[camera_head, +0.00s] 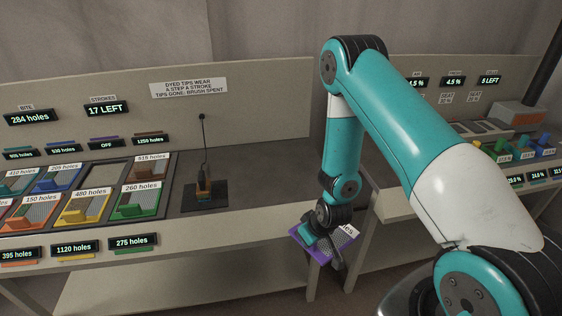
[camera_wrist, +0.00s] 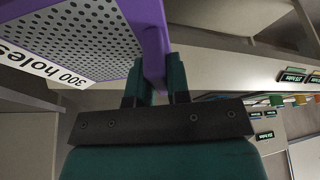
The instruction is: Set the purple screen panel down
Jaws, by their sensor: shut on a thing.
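The purple screen panel (camera_head: 309,247) has a grey perforated face and a purple frame. In the wrist view the panel (camera_wrist: 90,35) fills the upper left, and its label reads "300 holes". My gripper (camera_head: 326,229) is shut on its purple handle; the fingers (camera_wrist: 155,82) pinch it in the wrist view. The panel is tilted and held in the air in front of the bench edge, near the gap between the two benches. Part of it is hidden behind my gripper in the head view.
The left bench has a rack of coloured panels, including a green panel (camera_head: 137,204) and a yellow panel (camera_head: 84,208). An empty grey bay (camera_head: 103,184) lies in the rack's back row. A brush on a dark pad (camera_head: 205,196) stands right of it. Bench top right of the pad is clear.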

